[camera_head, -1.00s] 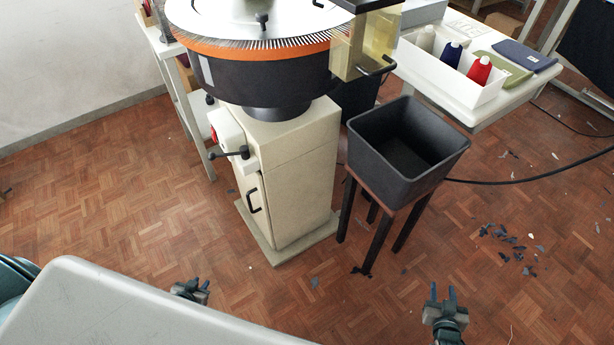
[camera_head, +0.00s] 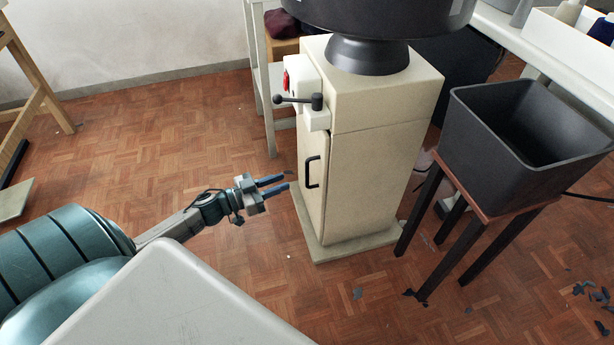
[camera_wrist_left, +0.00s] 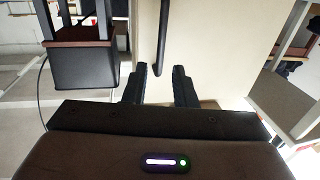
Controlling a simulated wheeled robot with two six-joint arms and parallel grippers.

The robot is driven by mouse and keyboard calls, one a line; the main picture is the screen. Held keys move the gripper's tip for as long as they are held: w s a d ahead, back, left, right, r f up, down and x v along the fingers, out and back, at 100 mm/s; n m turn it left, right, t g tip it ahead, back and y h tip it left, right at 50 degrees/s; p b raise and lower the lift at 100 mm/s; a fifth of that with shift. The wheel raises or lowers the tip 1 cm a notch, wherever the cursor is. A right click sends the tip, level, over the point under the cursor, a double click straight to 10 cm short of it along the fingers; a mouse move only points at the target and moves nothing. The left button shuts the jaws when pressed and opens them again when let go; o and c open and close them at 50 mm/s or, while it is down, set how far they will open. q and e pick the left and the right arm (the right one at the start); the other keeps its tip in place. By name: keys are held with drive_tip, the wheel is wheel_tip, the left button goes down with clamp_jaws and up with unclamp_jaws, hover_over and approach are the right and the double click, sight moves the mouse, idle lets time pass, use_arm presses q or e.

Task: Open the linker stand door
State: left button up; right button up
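The linker stand (camera_head: 375,130) is a cream cabinet under a dark round machine. Its door (camera_head: 312,180) is on the left face and looks shut, with a black bar handle (camera_head: 312,172). My left gripper (camera_head: 280,183) is open and empty, its two blue-grey fingers pointing right toward the handle, a short way apart from it. In the left wrist view the black handle (camera_wrist_left: 161,45) stands beyond and between the open fingertips (camera_wrist_left: 160,72), with the cream door behind it. My right gripper is not in view.
A black bin (camera_head: 530,140) on a dark-legged stand is right of the cabinet. A black lever (camera_head: 297,100) sticks out above the door. A pale table leg (camera_head: 262,90) is behind on the left.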

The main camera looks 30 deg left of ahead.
use_arm(q)
drive_tip(key=b, duration=0.2)
hover_over(307, 187)
drive_tip(key=shift+w+a, duration=0.15)
drive_tip(key=shift+w, duration=0.05)
clamp_jaws()
